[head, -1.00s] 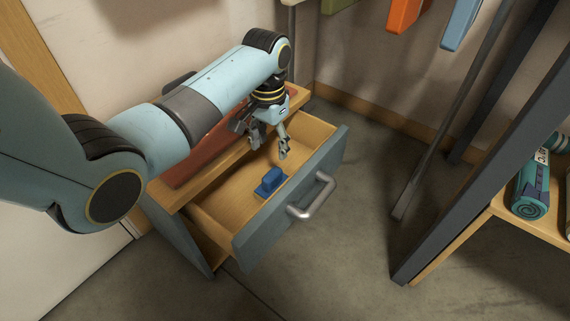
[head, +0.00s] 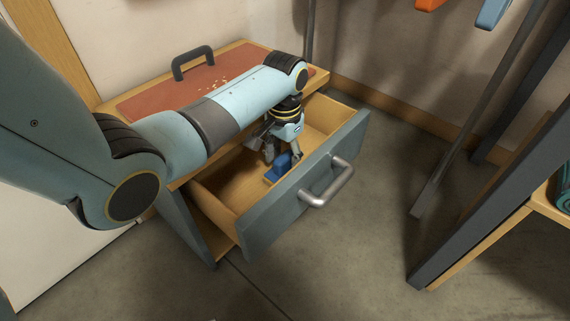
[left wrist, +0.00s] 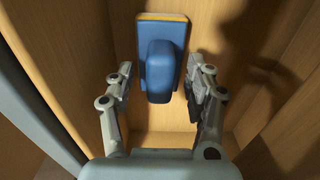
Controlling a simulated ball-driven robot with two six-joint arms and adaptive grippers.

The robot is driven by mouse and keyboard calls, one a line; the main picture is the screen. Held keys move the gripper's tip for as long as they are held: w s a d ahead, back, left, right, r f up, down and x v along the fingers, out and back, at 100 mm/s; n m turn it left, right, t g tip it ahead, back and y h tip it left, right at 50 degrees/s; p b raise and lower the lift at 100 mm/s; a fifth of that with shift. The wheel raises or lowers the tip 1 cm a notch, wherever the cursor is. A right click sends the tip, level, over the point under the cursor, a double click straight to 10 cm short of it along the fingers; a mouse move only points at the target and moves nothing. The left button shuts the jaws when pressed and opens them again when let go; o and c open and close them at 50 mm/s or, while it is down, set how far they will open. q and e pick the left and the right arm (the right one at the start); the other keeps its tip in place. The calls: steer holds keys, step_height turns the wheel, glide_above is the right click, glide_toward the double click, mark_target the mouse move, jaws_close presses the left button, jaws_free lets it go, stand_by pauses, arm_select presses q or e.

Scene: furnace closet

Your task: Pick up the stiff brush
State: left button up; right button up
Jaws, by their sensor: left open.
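The stiff brush (head: 279,167) is a blue block with a raised handle, lying in the open drawer. In the left wrist view the brush (left wrist: 158,68) shows from above, its blue handle over a flat blue base with a thin yellow edge. My left gripper (head: 282,158) reaches down into the drawer, right at the brush. In the left wrist view its two open fingers (left wrist: 158,92) stand on either side of the handle's near part, with a gap on both sides. Part of the brush is hidden behind the gripper in the head view. My right gripper is not in view.
The wooden drawer (head: 217,191) has a grey-blue front with a metal handle (head: 328,184). The cabinet top above it bears a reddish mat (head: 150,98) and a dark handle (head: 192,62). A dark post (head: 480,215) and shelf stand at right. Floor in front is clear.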

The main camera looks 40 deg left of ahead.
mark_target(285, 155)
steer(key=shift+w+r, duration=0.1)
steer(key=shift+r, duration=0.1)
arm_select(q)
jaws_close()
stand_by(0.4)
steer(key=shift+r+p, duration=0.3)
steer(key=shift+r, duration=0.05)
step_height(285, 155, up, 9)
steer(key=p, duration=0.5)
steer(key=shift+w+f, duration=0.1)
steer(key=shift+f, duration=0.05)
steer(key=shift+r+p, duration=0.25)
steer(key=shift+p, duration=0.05)
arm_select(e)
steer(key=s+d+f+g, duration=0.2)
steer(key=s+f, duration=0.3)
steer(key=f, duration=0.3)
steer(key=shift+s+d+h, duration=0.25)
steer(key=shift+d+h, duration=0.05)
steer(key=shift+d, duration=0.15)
